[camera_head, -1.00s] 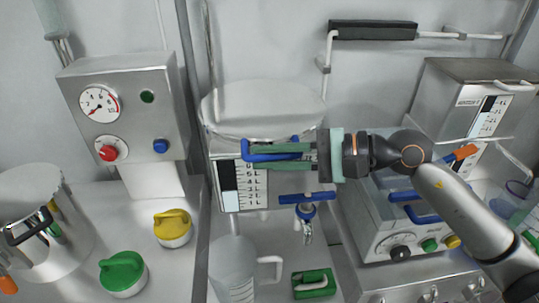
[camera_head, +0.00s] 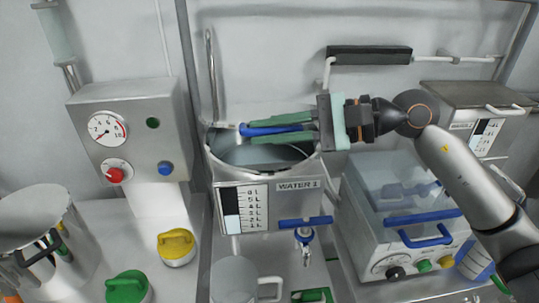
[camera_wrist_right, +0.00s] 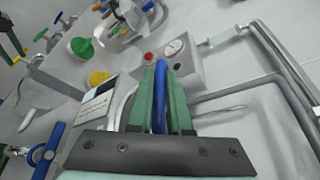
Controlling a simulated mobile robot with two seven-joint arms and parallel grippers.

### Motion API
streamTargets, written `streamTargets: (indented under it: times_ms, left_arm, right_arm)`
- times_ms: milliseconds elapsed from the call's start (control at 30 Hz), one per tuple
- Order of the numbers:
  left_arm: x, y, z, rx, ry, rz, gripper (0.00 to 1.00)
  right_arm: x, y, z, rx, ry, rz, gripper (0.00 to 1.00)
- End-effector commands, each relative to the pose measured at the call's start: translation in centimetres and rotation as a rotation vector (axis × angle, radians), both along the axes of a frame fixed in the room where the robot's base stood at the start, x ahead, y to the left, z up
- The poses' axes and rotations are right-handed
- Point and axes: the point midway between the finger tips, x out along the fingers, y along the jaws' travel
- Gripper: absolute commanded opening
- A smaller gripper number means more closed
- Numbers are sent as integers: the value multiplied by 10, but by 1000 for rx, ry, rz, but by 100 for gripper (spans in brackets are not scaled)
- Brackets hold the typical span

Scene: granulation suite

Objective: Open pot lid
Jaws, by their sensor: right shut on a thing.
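The water pot (camera_head: 268,200) is a steel vessel marked "WATER 1" with a level scale. Its top is open, and liquid (camera_head: 262,156) shows inside. My right gripper (camera_head: 278,130) reaches in from the right above the pot's rim. Its green fingers are shut on the blue lid handle (camera_head: 258,131). The handle also shows between the fingers in the right wrist view (camera_wrist_right: 160,95). The raised lid is hard to tell from the pale wall behind.
A control box (camera_head: 130,135) with a gauge stands left of the pot. Yellow (camera_head: 176,245) and green (camera_head: 128,288) knobs sit in front of it. A clear-lidded machine (camera_head: 405,225) stands at the right. A blue-handled tap (camera_head: 304,238) and a jug (camera_head: 235,280) are below the pot.

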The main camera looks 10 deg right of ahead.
Motion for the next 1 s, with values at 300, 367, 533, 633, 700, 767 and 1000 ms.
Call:
streamTargets:
  times_ms: [300, 367, 533, 633, 700, 767, 1000]
  left_arm:
    - [0, 0, 20, 0, 0, 0, 50]
    - [0, 0, 22, 0, 0, 0, 50]
    - [0, 0, 26, 0, 0, 0, 50]
    - [0, 0, 27, 0, 1, 0, 50]
    - [0, 0, 27, 0, 1, 0, 50]
    - [0, 0, 27, 0, 1, 0, 50]
    - [0, 0, 27, 0, 1, 0, 50]
  right_arm:
    - [28, 0, 63, 3, -5, -2, 0]
    - [33, 0, 69, 4, -4, -3, 0]
    - [41, 0, 80, 3, -3, -3, 0]
    - [44, 0, 83, 2, -3, -3, 0]
    - [45, -1, 83, 2, -3, -3, 0]
    - [45, -1, 83, 1, -3, -3, 0]
    - [45, -1, 83, 1, -3, -3, 0]
